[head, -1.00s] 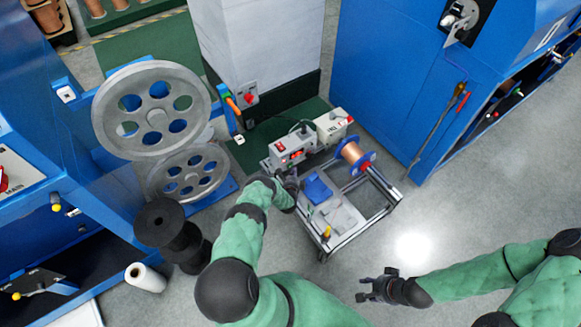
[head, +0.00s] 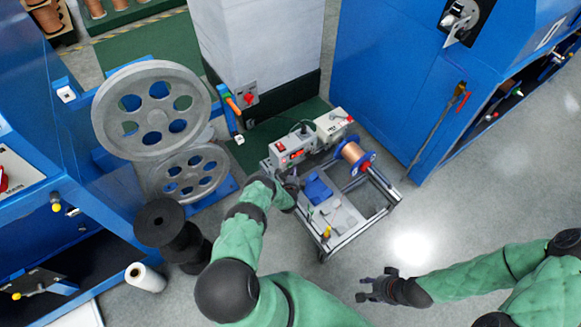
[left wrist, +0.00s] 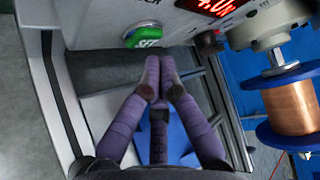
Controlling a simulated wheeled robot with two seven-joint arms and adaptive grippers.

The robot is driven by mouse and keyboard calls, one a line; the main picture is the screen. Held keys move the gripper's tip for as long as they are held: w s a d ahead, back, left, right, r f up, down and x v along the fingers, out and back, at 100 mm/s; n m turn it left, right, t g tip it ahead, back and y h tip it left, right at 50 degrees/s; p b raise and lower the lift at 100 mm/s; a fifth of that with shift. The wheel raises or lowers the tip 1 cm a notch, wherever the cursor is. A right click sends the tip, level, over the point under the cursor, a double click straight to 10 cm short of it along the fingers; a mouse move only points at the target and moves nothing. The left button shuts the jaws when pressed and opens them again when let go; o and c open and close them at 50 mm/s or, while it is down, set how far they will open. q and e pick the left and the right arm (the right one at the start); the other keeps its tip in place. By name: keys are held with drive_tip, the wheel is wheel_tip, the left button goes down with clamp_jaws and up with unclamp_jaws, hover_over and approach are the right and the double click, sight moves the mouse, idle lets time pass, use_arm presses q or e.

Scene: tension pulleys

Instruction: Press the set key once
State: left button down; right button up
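The set key (left wrist: 145,38) is a green oval button marked SET on the front of a light grey control box (left wrist: 105,25). In the head view the box (head: 292,148) stands at the back of a wheeled frame. My left gripper (left wrist: 160,62) has its purple fingertips close together, just below and slightly right of the key. A gap shows between fingertips and key in the picture; depth is hard to tell. In the head view my left gripper (head: 292,186) is in front of the box. My right gripper (head: 368,290) is open and empty above the floor.
A lit red display (left wrist: 210,6) is right of the key. A copper wire spool (head: 353,153) with blue flanges sits right of the box. A blue block (head: 318,188) lies on the frame near my left gripper. Large grey pulleys (head: 152,110) stand left.

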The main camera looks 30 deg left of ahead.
use_arm(q)
drive_tip(key=shift+a, duration=0.15)
drive_tip(key=shift+w+a, duration=0.15)
drive_tip(key=shift+a, duration=0.1)
drive_tip(key=shift+w+a, duration=0.2)
drive_tip(key=shift+a, duration=0.2)
idle(1.1)
drive_tip(key=shift+s+d, duration=0.35)
drive_tip(key=shift+d, duration=0.4)
drive_tip(key=shift+d+p, duration=0.1)
drive_tip(key=shift+p, duration=0.2)
drive_tip(key=d, duration=0.1)
drive_tip(key=s+d+p, duration=0.1)
drive_tip(key=d, duration=0.1)
drive_tip(key=s+d, duration=0.1)
drive_tip(key=shift+d, duration=0.25)
